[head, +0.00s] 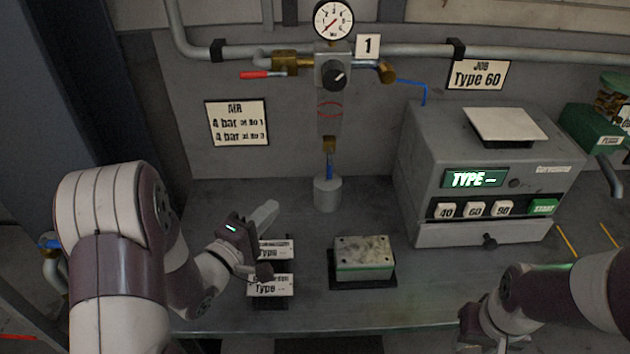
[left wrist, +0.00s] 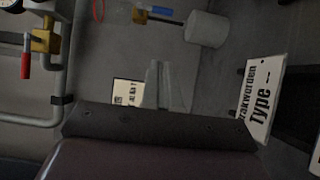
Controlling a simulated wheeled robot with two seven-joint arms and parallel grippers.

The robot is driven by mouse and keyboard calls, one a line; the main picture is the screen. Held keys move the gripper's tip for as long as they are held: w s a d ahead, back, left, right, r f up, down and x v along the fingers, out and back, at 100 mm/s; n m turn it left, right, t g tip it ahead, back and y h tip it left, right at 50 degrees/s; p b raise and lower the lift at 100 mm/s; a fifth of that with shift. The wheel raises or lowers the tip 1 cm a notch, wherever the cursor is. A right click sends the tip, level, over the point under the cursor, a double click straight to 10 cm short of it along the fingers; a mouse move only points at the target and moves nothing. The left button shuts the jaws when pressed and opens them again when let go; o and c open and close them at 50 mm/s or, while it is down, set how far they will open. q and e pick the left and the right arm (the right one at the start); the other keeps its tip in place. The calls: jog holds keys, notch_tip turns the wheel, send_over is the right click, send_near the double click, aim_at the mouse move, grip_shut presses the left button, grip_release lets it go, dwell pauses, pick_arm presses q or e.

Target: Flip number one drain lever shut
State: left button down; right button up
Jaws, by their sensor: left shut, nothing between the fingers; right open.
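Beside the number one tag (head: 368,46) on the pipe, a regulator with a black knob (head: 334,74) sits above a bowl with a red mark (head: 330,112). Below the bowl is a brass drain fitting (head: 329,145); a blue drain lever (head: 329,166) points down along the outlet, above a grey cup (head: 327,194). The lever also shows in the left wrist view (left wrist: 162,11), by the cup (left wrist: 206,29). My left gripper (head: 270,211) is shut and empty, left of and below the cup. My right gripper (head: 472,322) is partly visible at the bottom right, open.
A red-handled valve (head: 256,75) is on the pipe at upper left. A pressure gauge (head: 334,19) tops the regulator. A metal block (head: 364,257), type plates (head: 270,285) and a marking machine (head: 490,180) stand on the bench. The bench around the cup is clear.

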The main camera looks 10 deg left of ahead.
pick_arm(q)
send_near(330, 163)
jog(key=w+a+f, duration=0.3)
jog(key=w, duration=0.1)
jog(key=w+d, duration=0.1)
jog(key=w+d+p, duration=0.1)
jog(key=d, duration=0.1)
jog(key=shift+w+d, duration=0.3)
jog(key=shift+w, duration=0.05)
